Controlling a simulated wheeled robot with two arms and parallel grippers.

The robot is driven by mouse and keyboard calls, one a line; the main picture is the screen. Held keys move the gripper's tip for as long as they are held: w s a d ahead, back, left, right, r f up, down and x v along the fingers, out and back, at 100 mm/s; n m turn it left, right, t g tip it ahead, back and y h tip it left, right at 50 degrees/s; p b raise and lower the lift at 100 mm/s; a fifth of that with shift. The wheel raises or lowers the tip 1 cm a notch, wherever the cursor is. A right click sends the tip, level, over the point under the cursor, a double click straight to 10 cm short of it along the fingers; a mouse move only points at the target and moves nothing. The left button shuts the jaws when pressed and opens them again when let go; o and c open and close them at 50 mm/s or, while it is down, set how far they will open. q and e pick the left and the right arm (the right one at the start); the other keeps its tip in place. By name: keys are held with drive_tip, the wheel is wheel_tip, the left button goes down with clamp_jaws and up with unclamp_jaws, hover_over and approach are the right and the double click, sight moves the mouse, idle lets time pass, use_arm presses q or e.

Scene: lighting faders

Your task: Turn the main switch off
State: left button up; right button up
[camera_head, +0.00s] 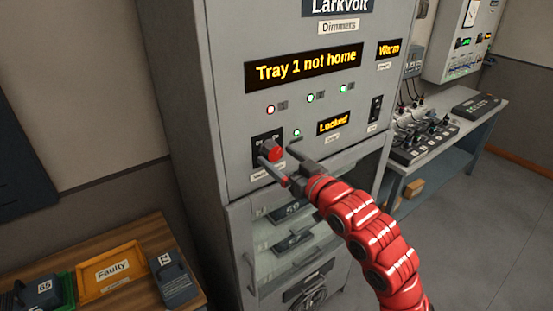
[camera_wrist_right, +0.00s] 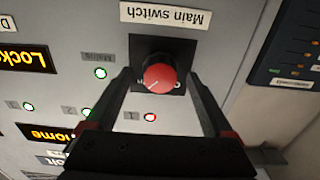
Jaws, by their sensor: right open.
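The main switch is a red round knob (camera_head: 275,153) on a black plate on the front of the grey dimmer cabinet (camera_head: 235,190). In the right wrist view the knob (camera_wrist_right: 160,77) shows upside down below its "Main switch" label (camera_wrist_right: 165,15), with a white pointer line on its face. My right gripper (camera_head: 279,153) is open in front of the switch. Its two fingers (camera_wrist_right: 163,80) stand on either side of the knob, with gaps between them and the knob. Whether the fingertips reach the knob's depth is unclear. My left gripper is not in view.
Displays read "Tray 1 not home" (camera_head: 306,68), "Locked" (camera_head: 333,123) and "Warm" (camera_head: 389,50). Glass-fronted trays (camera_head: 290,242) sit below the switch. A wooden table (camera_head: 132,240) with an orange "Faulty" tray (camera_head: 111,271) stands at left. A bench (camera_head: 450,150) stands at right.

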drive_tip(key=shift+x, duration=0.8)
drive_tip(key=shift+c, duration=0.4)
drive_tip(key=c, duration=1.3)
drive_tip(key=n+b, duration=0.2)
drive_tip(key=b, duration=0.3)
drive_tip(key=n+b, duration=0.2)
drive_tip(key=b, duration=0.4)
drive_tip(key=shift+f+n, duration=0.3)
drive_tip(key=shift+f, duration=0.1)
drive_tip(key=n+b, duration=0.2)
drive_tip(key=b, duration=0.1)
drive_tip(key=n+b, duration=0.3)
drive_tip(key=shift+r+b, duration=0.25)
drive_tip(key=shift+b, duration=0.1)
drive_tip(key=n+b, duration=0.2)
drive_tip(key=n, duration=0.2)
drive_tip(key=shift+r, duration=0.1)
drive_tip(key=n+b, duration=0.2)
drive_tip(key=n, duration=0.2)
drive_tip(key=shift+r, duration=0.1)
drive_tip(key=shift+n, duration=0.3)
